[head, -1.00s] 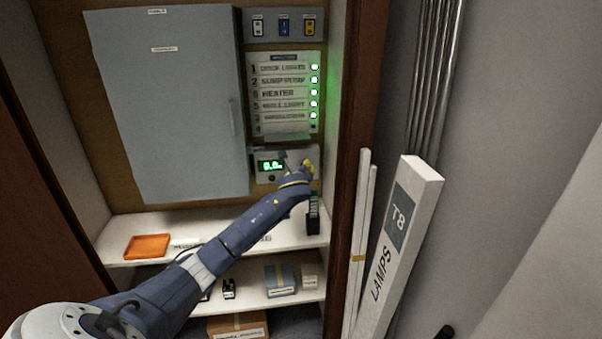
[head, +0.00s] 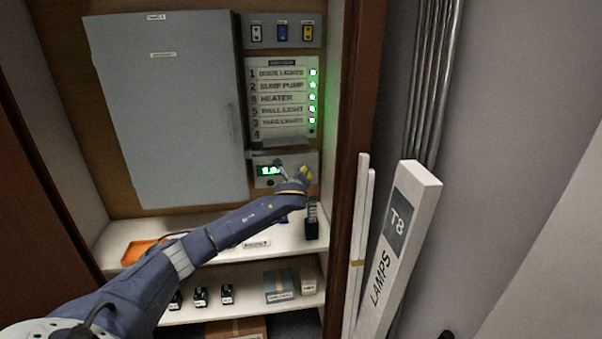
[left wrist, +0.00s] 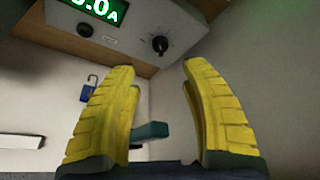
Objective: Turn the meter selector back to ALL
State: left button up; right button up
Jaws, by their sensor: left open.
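The meter (head: 262,182) is a grey box with a green lit display, mounted on the back board below the label panel. In the left wrist view the meter (left wrist: 178,22) shows its display at the top left. The selector knob (left wrist: 160,44) is a small black dial on the meter's face; its setting is too small to read. My left gripper (head: 304,174) is at the right part of the meter. In the left wrist view its yellow fingers (left wrist: 160,90) are spread apart and empty, with the knob beyond and between them. My right gripper is not in view.
A label panel (head: 282,62) with several green lights is above the meter. A grey cabinet door (head: 170,110) is to its left. Below, a shelf bears an orange tray (head: 135,252) and a dark holder (head: 312,228). A blue padlock (left wrist: 88,88) shows beyond my left finger.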

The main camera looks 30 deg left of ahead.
pick_arm(q)
jog(key=x, duration=1.1)
jog(key=shift+w, duration=0.3)
jog(key=shift+a+f, duration=0.1)
jog(key=shift+c, duration=0.3)
grip_shut()
